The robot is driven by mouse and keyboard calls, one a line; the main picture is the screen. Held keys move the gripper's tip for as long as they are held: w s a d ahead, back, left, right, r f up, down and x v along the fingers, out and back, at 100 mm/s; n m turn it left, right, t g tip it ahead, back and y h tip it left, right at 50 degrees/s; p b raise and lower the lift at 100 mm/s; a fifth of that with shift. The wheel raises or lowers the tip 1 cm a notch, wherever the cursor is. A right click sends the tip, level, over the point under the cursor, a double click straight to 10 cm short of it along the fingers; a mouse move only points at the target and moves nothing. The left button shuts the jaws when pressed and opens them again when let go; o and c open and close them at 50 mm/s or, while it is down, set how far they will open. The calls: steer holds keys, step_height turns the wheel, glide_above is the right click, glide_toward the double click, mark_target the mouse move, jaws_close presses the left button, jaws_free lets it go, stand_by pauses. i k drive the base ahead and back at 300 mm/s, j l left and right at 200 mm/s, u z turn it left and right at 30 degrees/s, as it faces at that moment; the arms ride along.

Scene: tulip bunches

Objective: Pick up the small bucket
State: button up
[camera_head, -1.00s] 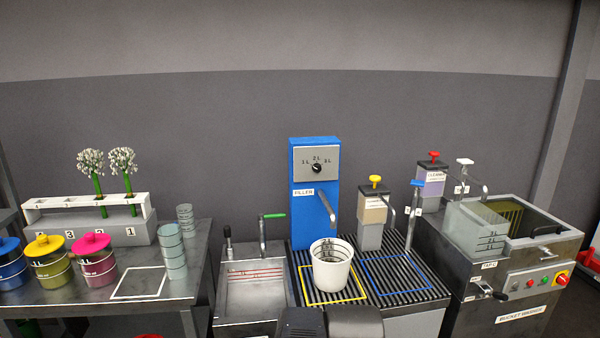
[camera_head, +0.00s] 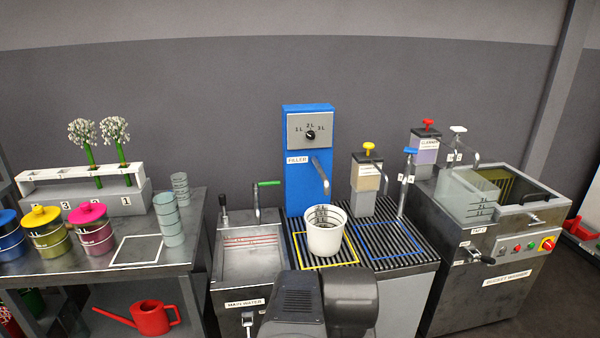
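A white bucket (camera_head: 324,231) with dark level marks inside stands upright on the black slatted grate, within the yellow outlined square (camera_head: 328,264). It is under the spout of the blue filler (camera_head: 309,185). Part of my dark arm shows at the bottom centre, in front of the grate and below the bucket. My gripper's fingers are not visible. Whether this bucket is the small one I cannot tell from its label. Clear stacked containers (camera_head: 470,194) with level marks stand in the washer at the right.
A steel sink (camera_head: 250,262) lies left of the grate. Dispensers (camera_head: 364,185) stand behind the empty blue square (camera_head: 398,246). The left table holds colored lidded pots (camera_head: 93,232), a flower rack (camera_head: 85,190) and stacked clear cups (camera_head: 168,220). A red watering can (camera_head: 146,317) sits below.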

mark_target(325, 224)
steer(key=i+j, duration=0.2)
steer(key=i, duration=0.25)
steer(key=i+j, duration=0.2)
steer(key=i, duration=0.25)
steer(key=i+j, duration=0.2)
steer(key=i, duration=0.3)
